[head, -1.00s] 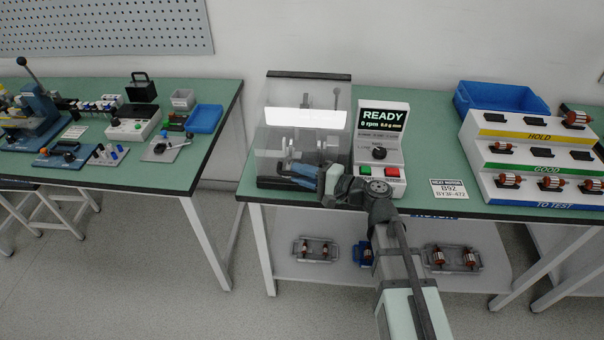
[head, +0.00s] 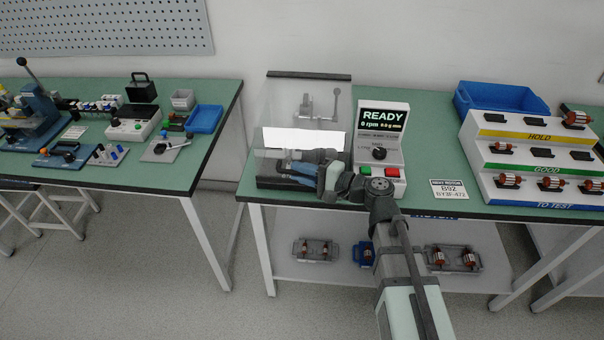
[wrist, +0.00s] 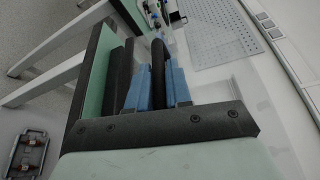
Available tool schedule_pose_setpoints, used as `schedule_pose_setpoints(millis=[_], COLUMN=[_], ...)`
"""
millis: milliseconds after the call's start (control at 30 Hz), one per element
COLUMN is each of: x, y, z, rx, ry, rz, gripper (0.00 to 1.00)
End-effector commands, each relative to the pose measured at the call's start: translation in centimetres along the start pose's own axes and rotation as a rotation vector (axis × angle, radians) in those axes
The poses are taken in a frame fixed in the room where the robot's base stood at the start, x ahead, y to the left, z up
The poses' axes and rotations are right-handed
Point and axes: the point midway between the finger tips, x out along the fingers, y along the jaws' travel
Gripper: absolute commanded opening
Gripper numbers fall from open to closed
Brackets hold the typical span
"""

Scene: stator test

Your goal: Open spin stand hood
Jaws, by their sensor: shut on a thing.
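The spin stand (head: 380,150) is on the middle bench, with a screen reading READY and 0 rpm. Its clear hood (head: 275,108) rises to the left of the screen, with a bright reflection across it. How far the hood is raised is hard to tell. My gripper (head: 297,172) is at the hood's lower front, its blue fingers pointing left. In the wrist view, the fingers (wrist: 150,92) are shut on the dark bar of the hood handle (wrist: 158,68). Part of the stand's inside is hidden behind my gripper.
A stepped rack (head: 540,160) with rotors and a blue bin (head: 500,98) stand on the right. A label card (head: 449,189) lies between rack and stand. The left bench (head: 215,150) carries tools and a blue tray, with a gap before the middle bench.

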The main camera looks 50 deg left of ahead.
Motion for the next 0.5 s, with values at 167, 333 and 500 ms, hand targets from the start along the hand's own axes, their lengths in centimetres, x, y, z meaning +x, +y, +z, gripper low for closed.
schedule_pose_setpoints(millis=[167, 333, 500], x=[-0.6, -1.1, -1.6], y=[-2.2, -4.9, -7.7], z=[1.4, 2.7, 3.7], rx=[0.065, 0.152, 0.241], ry=[0.001, 0.001, 0.000], rz=[0.027, 0.062, 0.099], gripper=[0.00, 0.00, 0.00])
